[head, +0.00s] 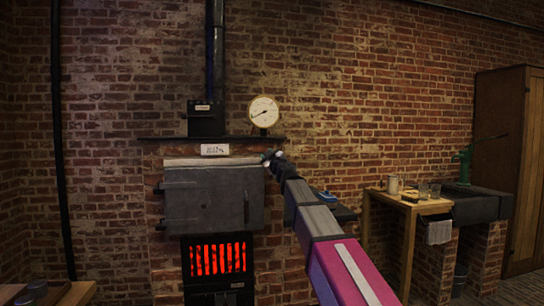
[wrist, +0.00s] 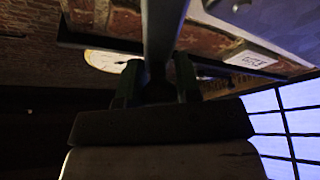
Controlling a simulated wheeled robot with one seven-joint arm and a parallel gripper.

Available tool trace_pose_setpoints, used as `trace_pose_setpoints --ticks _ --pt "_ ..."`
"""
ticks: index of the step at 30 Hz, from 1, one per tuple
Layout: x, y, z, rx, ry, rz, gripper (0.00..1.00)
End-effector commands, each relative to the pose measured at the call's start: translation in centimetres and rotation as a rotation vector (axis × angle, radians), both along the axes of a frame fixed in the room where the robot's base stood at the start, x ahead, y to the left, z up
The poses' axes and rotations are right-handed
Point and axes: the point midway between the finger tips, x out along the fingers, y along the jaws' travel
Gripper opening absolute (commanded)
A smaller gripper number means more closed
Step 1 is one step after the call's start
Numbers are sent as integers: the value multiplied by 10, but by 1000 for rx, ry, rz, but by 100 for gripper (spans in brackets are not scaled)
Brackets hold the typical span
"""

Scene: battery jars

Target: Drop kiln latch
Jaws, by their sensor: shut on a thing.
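The kiln door (head: 205,200) is a dark grey metal panel, closed across the kiln front above a glowing barred grate. My gripper (head: 270,156) is at the door's upper right corner, just below the mantel shelf. In the wrist view my gripper (wrist: 158,85) has its two dark fingers on either side of a grey bar (wrist: 165,30), shut on it. The bar looks like the kiln latch and runs up out of that view. In the head view my gripper hides most of the latch, so its angle is unclear there.
A round gauge (head: 264,111) and a white label (head: 215,149) are just above. The red-hot grate (head: 218,259) glows below the door. A wooden table (head: 408,203) with cups stands at right, beside a dark sink (head: 478,204). A wooden cabinet (head: 525,165) is farther right.

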Motion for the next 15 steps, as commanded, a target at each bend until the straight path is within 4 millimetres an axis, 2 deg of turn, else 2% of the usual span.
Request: trace_pose_setpoints --ticks 6,15 --pt "-4 13 -6 -145 -42 2 0" --pt "-6 21 -12 -255 -74 1 0"
